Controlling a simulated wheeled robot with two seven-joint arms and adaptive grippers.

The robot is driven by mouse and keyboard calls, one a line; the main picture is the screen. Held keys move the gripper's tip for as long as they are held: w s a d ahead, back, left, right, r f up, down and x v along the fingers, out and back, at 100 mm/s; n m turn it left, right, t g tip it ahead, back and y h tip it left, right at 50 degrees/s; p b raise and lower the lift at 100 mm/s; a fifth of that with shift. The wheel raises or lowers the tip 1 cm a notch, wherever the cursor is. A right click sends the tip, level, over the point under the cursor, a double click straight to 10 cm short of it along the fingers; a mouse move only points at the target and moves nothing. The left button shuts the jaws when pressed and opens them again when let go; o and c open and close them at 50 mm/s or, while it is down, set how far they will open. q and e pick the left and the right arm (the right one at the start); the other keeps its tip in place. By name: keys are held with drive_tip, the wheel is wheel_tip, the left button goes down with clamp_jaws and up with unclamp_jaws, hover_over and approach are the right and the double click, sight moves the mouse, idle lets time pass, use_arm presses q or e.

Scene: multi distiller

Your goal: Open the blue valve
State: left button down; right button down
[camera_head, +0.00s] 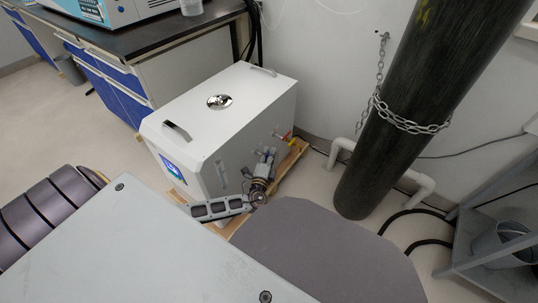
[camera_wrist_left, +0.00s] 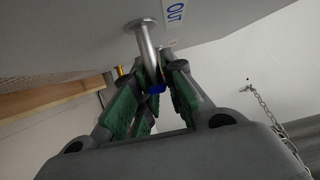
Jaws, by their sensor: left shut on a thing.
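The white distiller (camera_head: 222,118) stands on a wooden pallet on the floor. My left gripper (camera_head: 266,162) is at its right-hand side, low down near the wall outlets. In the left wrist view, the blue valve (camera_wrist_left: 156,89) shows as a small blue part at the end of a metal pipe (camera_wrist_left: 148,50), below a label reading OUT. The green-padded fingers of my left gripper (camera_wrist_left: 156,78) are closed around the blue valve, one on each side. In the head view the gripper hides the blue valve. My right gripper is not in view.
A red and yellow fitting (camera_head: 285,137) sticks out of the distiller beyond my gripper. A dark gas cylinder (camera_head: 405,110) with a chain (camera_head: 408,126) stands at the right. A lab bench (camera_head: 130,45) is behind left. A grey metal shelf (camera_head: 490,235) is at lower right.

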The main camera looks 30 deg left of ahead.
use_arm(q)
drive_tip(key=c, duration=1.5)
unclamp_jaws()
drive_tip(key=shift+v, duration=6)
drive_tip(key=shift+r+n+y, duration=0.1)
drive_tip(key=shift+n+y, duration=0.2)
drive_tip(key=shift+n, duration=0.1)
